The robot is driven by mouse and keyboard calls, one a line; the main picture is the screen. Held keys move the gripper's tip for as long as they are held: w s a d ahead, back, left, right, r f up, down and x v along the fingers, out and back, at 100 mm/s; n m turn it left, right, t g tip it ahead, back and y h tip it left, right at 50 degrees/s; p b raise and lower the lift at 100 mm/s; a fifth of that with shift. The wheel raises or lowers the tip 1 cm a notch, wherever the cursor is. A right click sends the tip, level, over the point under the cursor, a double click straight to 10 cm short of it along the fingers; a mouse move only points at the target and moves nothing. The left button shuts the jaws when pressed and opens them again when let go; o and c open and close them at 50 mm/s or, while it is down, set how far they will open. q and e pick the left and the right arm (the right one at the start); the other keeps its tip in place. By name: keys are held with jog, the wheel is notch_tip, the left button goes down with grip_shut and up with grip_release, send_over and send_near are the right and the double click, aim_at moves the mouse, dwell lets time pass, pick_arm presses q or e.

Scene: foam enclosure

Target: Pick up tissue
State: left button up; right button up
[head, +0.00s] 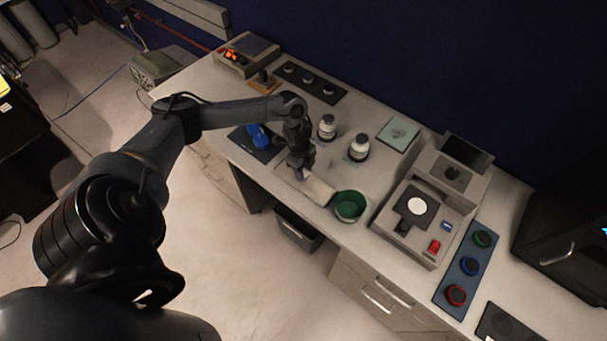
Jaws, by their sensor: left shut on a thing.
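A white tissue (318,190) lies at the front part of the bench, just left of a green cup. My left gripper (299,174) points down at the tissue's left end and is shut on it. The fingertips are small and partly hidden by the gripper body. I cannot tell whether the tissue is clear of the bench top. My right gripper does not show.
Two white bottles (327,127) (359,148) stand behind. A blue object (258,136) on a dark mat lies to the left. A scale-like device (417,207) stands to the right.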

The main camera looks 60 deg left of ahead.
pick_arm(q)
jog(key=w+d+r, duration=0.2)
jog(key=d+r, duration=0.5)
jog(key=d, duration=0.4)
jog(key=shift+w+d+r, duration=0.15)
jog(key=shift+d+r, duration=0.1)
jog(key=shift+r, duration=0.15)
